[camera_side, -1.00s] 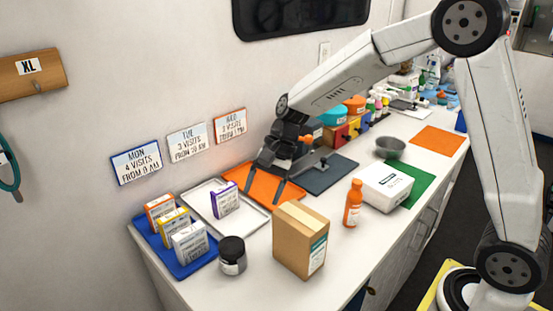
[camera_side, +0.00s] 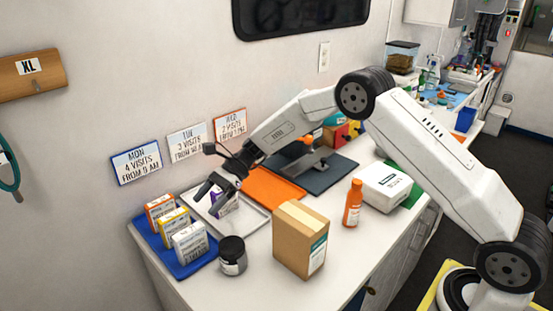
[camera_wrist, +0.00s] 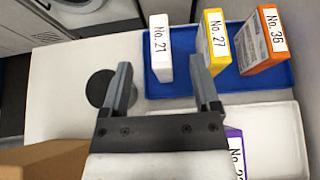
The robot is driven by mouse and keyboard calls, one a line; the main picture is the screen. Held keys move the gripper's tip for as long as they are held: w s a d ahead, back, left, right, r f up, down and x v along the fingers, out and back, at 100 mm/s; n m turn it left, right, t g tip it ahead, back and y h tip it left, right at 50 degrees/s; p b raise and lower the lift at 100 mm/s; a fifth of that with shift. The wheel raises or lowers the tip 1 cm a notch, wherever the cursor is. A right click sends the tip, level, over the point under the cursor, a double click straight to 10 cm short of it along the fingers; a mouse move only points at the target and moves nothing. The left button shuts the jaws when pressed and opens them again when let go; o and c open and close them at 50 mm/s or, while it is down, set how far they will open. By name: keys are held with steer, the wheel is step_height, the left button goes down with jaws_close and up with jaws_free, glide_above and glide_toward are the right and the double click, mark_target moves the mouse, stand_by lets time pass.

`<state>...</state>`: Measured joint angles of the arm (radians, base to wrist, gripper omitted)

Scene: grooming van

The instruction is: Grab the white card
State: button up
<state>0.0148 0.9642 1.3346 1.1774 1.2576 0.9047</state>
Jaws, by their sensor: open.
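The white card (camera_side: 190,243) is a thin upright boxed card at the front end of the blue tray (camera_side: 180,274). In the wrist view the white card (camera_wrist: 160,47) carries the label "No. 21" and shows between my fingertips, farther off than them. My gripper (camera_side: 211,190) is open and empty, above the silver tray, partly hiding the purple card (camera_side: 226,204). In the wrist view my gripper (camera_wrist: 159,63) has its two fingers spread. The yellow card (camera_wrist: 214,42), "No. 27", and the orange card (camera_wrist: 264,40), "No. 36", stand beside the white one.
A dark-lidded jar (camera_side: 232,256) stands close to the blue tray. A cardboard box (camera_side: 300,240) and an orange bottle (camera_side: 353,203) stand farther right. The silver tray (camera_side: 256,221) and orange mat (camera_side: 270,188) lie along the wall. Day signs (camera_side: 187,142) hang above.

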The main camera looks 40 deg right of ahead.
mark_target(191, 229)
steer(key=shift+a+f, duration=0.6)
steer(key=shift+f, duration=0.15)
steer(key=shift+a+f, duration=0.55)
steer(key=shift+f, duration=0.2)
steer(key=shift+x, duration=2.6)
steer(key=shift+s+f, duration=0.1)
jaws_close()
